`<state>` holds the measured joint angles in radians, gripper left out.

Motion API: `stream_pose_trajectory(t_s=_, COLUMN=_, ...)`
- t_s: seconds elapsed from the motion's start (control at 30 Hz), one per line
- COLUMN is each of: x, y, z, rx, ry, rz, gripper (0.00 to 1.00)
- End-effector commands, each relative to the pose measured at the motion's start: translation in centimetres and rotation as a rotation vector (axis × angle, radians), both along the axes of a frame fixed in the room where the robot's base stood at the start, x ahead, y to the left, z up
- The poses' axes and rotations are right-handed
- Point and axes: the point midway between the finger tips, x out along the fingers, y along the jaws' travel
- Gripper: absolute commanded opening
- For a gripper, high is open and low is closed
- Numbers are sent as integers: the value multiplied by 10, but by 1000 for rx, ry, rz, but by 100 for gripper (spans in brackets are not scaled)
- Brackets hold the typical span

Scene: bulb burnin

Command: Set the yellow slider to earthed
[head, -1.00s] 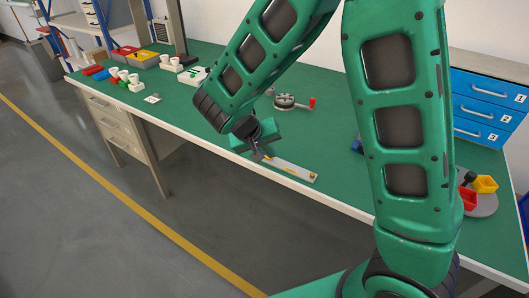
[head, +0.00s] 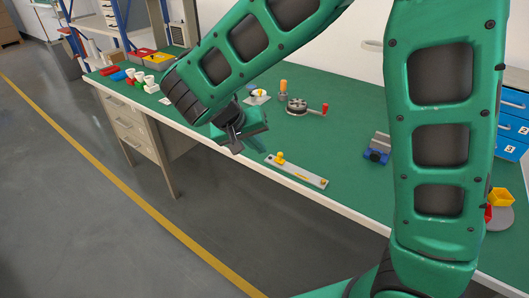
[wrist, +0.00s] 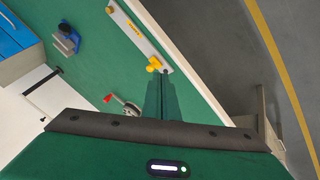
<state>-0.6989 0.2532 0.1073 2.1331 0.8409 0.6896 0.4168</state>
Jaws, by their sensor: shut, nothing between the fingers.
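The yellow slider (head: 280,157) stands at the left end of a long light-grey plate (head: 314,180) on the green bench. In the wrist view the slider (wrist: 154,65) is at the near end of the plate (wrist: 146,46), just ahead of my fingers. My gripper (head: 237,148) is shut and empty, left of the slider and apart from it in the head view. In the wrist view its fingertips (wrist: 164,75) appear close to the slider; I cannot tell the exact gap. A yellow mark lies midway along the plate; any lettering is too small to read.
A round grey device with a red-knobbed crank (head: 298,106) lies behind the plate. A blue and grey block (head: 377,149) stands to its right. White cups and coloured bins (head: 147,58) are at the far left. The bench's front edge runs close beside the plate.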

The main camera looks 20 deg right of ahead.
Motion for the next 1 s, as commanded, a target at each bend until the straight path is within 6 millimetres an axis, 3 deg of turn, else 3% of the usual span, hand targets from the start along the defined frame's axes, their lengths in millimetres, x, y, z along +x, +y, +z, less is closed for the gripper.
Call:
stream_pose_trajectory(t_s=0.2, x=-6, y=10, z=17, rx=1, ry=0, rz=1, gripper=0)
stream_pose_trajectory(t_s=0.67, x=-7, y=9, z=19, rx=3, ry=2, rz=0, gripper=0)
stream_pose_trajectory(t_s=1.0, x=21, y=-19, z=14, rx=110, ry=43, rz=26, gripper=0)
